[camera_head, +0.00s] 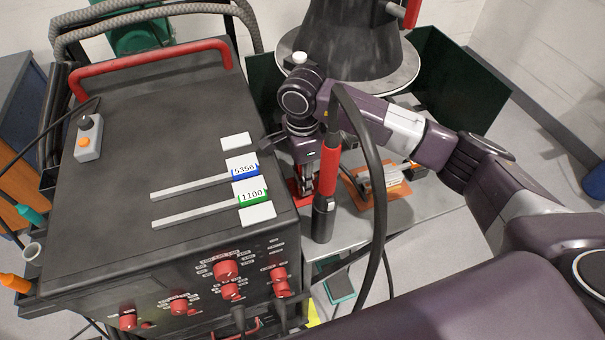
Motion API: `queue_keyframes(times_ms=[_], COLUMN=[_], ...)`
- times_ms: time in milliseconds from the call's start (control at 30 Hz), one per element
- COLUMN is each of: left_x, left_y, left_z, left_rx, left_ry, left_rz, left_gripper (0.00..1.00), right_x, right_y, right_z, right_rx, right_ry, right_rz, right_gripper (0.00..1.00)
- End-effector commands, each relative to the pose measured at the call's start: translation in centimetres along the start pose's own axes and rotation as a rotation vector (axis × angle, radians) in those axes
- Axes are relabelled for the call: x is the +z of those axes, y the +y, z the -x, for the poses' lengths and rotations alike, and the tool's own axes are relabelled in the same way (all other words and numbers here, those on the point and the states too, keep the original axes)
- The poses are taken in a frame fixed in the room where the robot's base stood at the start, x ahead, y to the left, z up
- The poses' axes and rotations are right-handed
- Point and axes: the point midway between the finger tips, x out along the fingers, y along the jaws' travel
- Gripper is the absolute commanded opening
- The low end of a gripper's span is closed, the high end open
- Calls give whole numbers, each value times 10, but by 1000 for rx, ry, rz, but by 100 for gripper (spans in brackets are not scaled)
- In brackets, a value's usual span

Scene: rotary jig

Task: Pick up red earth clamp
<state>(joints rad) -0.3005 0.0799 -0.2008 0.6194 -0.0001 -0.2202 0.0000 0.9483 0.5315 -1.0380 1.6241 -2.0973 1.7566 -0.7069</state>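A red piece (294,188), which looks like the red earth clamp, shows low beside the welding machine, on the grey table. It is mostly hidden by my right gripper and a torch, so its shape is unclear. My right gripper (304,186) points down right over it, with its fingers at or very near the red piece. I cannot tell whether the fingers are closed on it. My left gripper is not in view.
A red-and-black torch (329,165) with a thick cable stands close right of my gripper. The welding machine (150,130) fills the left. An orange tray (372,190) lies to the right. The round jig (350,50) stands behind, with another red part (410,13) at its top.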

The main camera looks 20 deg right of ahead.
Motion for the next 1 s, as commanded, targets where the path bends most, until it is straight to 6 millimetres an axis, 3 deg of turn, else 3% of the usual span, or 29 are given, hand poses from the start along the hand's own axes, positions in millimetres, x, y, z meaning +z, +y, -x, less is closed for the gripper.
queue_keyframes(times_ms=[167,667,867,1000], left_x=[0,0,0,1], left_y=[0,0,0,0], left_z=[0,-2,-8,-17], left_rx=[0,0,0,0], left_ry=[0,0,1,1], left_rz=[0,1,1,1], left_gripper=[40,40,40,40], right_x=[0,0,0,0], right_y=[0,-1,-2,-3], right_z=[0,6,28,60], right_rx=[-1,-3,-7,-10], right_ry=[0,-1,-1,-1], right_rz=[0,0,0,1], right_gripper=[0,0,0,0])
